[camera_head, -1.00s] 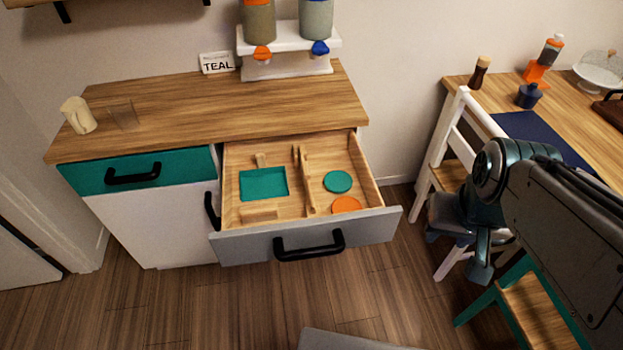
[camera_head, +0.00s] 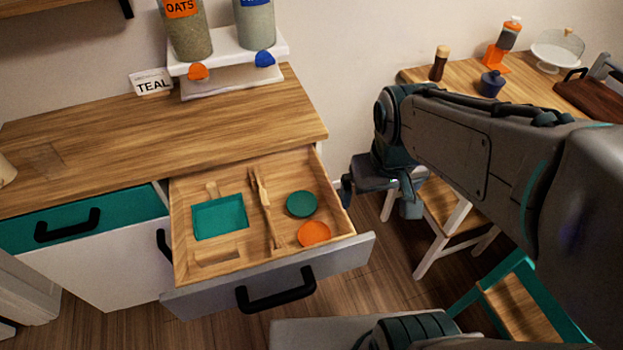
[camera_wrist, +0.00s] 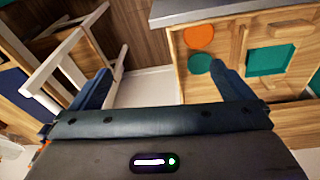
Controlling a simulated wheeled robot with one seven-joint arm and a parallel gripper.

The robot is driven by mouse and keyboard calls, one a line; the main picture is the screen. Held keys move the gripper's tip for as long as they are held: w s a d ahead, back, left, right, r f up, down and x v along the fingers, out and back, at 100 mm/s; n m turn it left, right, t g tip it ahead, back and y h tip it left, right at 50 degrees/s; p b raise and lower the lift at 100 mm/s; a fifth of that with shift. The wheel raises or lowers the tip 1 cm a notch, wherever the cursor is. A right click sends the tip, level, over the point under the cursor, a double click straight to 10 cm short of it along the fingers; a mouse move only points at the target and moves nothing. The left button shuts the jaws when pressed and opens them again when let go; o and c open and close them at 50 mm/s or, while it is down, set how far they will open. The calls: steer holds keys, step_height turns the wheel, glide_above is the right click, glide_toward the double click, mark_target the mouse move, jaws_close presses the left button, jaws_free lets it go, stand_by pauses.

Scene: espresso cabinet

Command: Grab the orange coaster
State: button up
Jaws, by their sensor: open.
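The orange coaster (camera_head: 313,233) lies flat in the open drawer (camera_head: 240,262), near its front right corner. It also shows in the wrist view (camera_wrist: 198,37). A teal coaster (camera_head: 302,204) lies just behind it, apart from it; in the wrist view one finger partly covers the teal coaster (camera_wrist: 199,63). My gripper (camera_head: 376,198) is open and empty, to the right of the drawer and apart from the orange coaster. In the wrist view its two fingers (camera_wrist: 160,90) are wide apart.
The drawer also holds a teal tray (camera_head: 220,218) and wooden utensils (camera_head: 264,205). The counter (camera_head: 150,140) stands above and behind the drawer, with a dispenser (camera_head: 228,60) on it. Chairs (camera_head: 462,220) and a table stand to the right.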

steer(key=w+a+f+n+g+b, duration=0.1)
steer(key=w+a+f+n+g, duration=0.1)
steer(key=w+a+f+n, duration=0.45)
steer(key=n+g+h+b, duration=0.1)
steer(key=n, duration=0.3)
glide_toward(314, 235)
steer(key=f, duration=0.2)
steer(key=f+b, duration=0.1)
steer(key=shift+s+d+f, duration=0.1)
steer(key=shift+d, duration=0.15)
steer(key=shift+s+d+f, duration=0.1)
steer(key=shift+d+f, duration=0.05)
steer(key=shift+f, duration=2.4)
steer(key=c, duration=0.9)
steer(key=shift+r, duration=0.15)
